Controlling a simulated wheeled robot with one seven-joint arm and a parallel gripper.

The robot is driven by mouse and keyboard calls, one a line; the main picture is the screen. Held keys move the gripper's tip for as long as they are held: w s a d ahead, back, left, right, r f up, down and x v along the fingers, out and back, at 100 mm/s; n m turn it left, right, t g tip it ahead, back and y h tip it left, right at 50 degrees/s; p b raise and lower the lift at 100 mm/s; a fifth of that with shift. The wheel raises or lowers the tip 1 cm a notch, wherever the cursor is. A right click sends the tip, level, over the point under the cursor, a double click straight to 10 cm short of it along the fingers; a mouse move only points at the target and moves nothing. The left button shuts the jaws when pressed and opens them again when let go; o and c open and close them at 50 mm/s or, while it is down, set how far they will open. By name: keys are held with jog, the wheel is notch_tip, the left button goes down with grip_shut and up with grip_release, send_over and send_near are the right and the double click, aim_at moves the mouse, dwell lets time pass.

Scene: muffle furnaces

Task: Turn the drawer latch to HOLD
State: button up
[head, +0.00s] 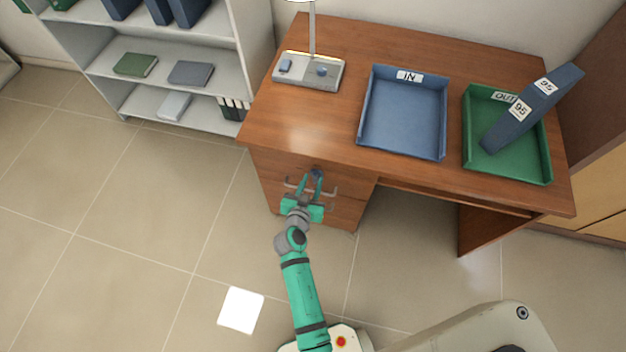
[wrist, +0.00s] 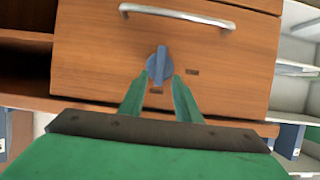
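The drawer latch is a round blue knob with a raised grip bar (wrist: 160,65) on the wooden drawer front (wrist: 100,50). In the wrist view its bar stands nearly upright. One small dark mark lies below the knob and another to its right; neither is legible. My gripper (wrist: 161,77) points at the knob, its green fingers apart, one tip on each side of the knob's lower part. A gap shows between the fingertips and the bar; whether they touch the knob's rim I cannot tell. In the head view my gripper (head: 312,184) is at the desk's drawers, and the knob (head: 317,173) is partly hidden.
A metal drawer handle (wrist: 178,16) is close to the knob. The desk (head: 300,125) carries a lamp base (head: 308,72), a blue IN tray (head: 361,110) and a green OUT tray (head: 510,178) with a blue binder (head: 530,108) leaning in it.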

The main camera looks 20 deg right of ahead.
jog(key=shift+w+d+f, duration=0.3)
jog(key=shift+w+d, duration=0.1)
jog(key=shift+w, duration=0.15)
jog(key=shift+s+d, duration=0.1)
grip_shut()
